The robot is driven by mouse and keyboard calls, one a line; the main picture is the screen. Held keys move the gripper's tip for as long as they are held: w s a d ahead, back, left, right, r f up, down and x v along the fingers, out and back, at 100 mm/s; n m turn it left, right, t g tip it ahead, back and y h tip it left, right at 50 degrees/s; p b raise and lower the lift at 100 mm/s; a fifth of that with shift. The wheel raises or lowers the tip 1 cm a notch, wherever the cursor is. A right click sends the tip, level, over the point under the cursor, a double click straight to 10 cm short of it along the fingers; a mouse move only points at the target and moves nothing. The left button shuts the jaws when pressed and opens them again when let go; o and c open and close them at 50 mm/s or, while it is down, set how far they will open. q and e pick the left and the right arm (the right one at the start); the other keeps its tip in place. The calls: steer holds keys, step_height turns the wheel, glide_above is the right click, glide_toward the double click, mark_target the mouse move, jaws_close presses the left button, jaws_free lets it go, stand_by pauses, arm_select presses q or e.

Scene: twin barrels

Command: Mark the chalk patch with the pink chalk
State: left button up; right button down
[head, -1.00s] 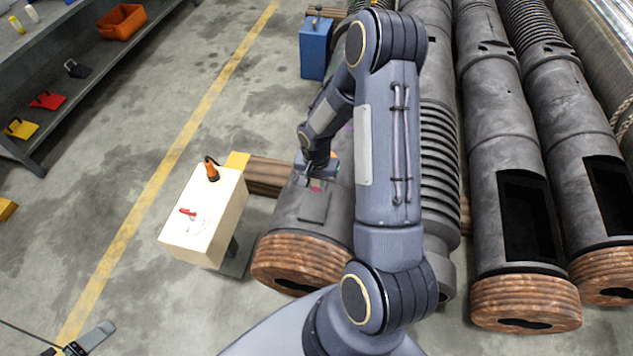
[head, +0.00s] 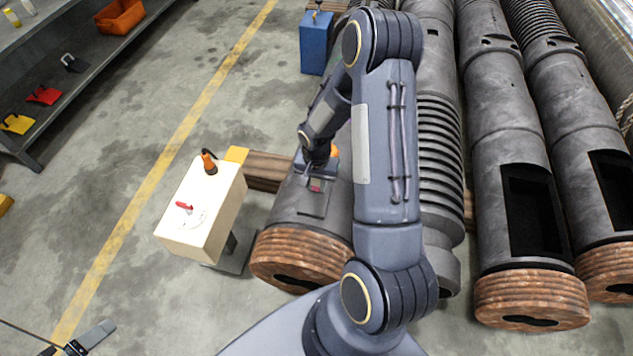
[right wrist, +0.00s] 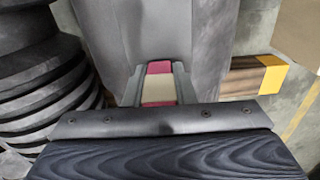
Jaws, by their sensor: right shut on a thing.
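My right gripper (head: 316,187) is shut on the pink chalk (right wrist: 158,68). The chalk is a small block with pink ends and a cream middle band between the two fingers in the right wrist view. In the head view its pink part shows as a small spot at the fingertips, over a dark square patch (head: 313,207) on the near end of the left barrel. I cannot tell whether the chalk touches the patch. Part of what looks like my left gripper (head: 90,338) shows at the bottom left; its opening is unclear.
The left barrel (head: 335,205) has a rusty ribbed end. A pale box stand (head: 225,205) with an orange-handled tool (head: 208,162) and a red item (head: 184,206) stands left of it. A blue box (head: 314,48) stands behind. Other barrels (head: 505,150) lie to the right.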

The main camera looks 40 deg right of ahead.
mark_target(313, 204)
steer(key=shift+f+b, duration=0.6)
steer(key=shift+f, duration=0.05)
steer(key=shift+s+a, duration=0.1)
steer(key=shift+a, duration=0.05)
stand_by(0.4)
steer(key=shift+s+a+r, duration=0.1)
steer(key=shift+s+a, duration=0.1)
steer(key=shift+a, duration=0.05)
steer(key=shift+s+a, duration=0.1)
steer(key=shift+a, duration=0.05)
steer(key=shift+s+a+b, duration=0.25)
steer(key=shift+a+b, duration=0.05)
steer(key=shift+b, duration=0.1)
steer(key=shift+s, duration=0.1)
steer(key=shift+s+a, duration=0.25)
steer(key=shift+a, duration=0.15)
steer(key=shift+s+a+b, duration=0.3)
steer(key=shift+a, duration=0.05)
